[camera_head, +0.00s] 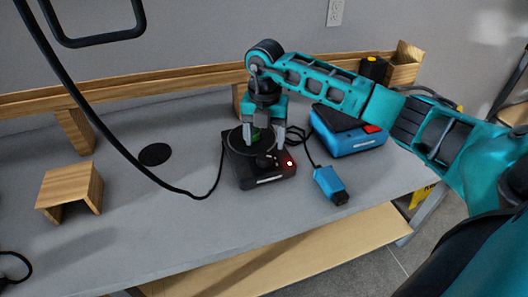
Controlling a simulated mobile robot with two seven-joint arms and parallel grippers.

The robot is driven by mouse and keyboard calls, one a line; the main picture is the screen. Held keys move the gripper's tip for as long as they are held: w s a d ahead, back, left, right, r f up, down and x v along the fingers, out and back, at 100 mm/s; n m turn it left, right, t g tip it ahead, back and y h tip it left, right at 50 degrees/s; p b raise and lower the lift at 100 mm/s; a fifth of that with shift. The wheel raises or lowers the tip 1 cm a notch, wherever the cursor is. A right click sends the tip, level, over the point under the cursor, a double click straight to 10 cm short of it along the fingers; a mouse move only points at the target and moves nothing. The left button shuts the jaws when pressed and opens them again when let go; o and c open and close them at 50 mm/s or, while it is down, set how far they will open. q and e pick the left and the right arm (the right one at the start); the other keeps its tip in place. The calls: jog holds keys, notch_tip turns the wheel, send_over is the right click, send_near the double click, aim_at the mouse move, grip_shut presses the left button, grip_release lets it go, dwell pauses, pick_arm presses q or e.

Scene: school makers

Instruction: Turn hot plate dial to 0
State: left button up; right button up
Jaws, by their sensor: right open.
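The black hot plate (258,177) sits on the grey table, with a round dark plate on top and a red light (289,163) glowing at its right front corner. My right gripper (265,144) comes down from above over the hot plate, fingers apart and pointing downward. A bit of green shows between its fingers; I cannot tell what it is. The dial is not clearly seen, and whether the fingers touch the hot plate cannot be told. My left gripper is not in view.
A blue box with a black top (347,135) stands right of the hot plate, with a blue handheld piece (330,185) wired in front. A black cable (125,150) hangs across the left. The grey table (170,225) is clear at front left.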

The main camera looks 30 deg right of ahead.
aim_at(265, 156)
notch_tip(265, 156, down, 4)
jog(key=shift+f, duration=0.65)
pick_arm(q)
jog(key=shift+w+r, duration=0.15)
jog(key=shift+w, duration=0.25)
pick_arm(e)
jog(key=shift+f, duration=0.1)
jog(key=shift+c, duration=0.4)
jog(key=c, duration=1)
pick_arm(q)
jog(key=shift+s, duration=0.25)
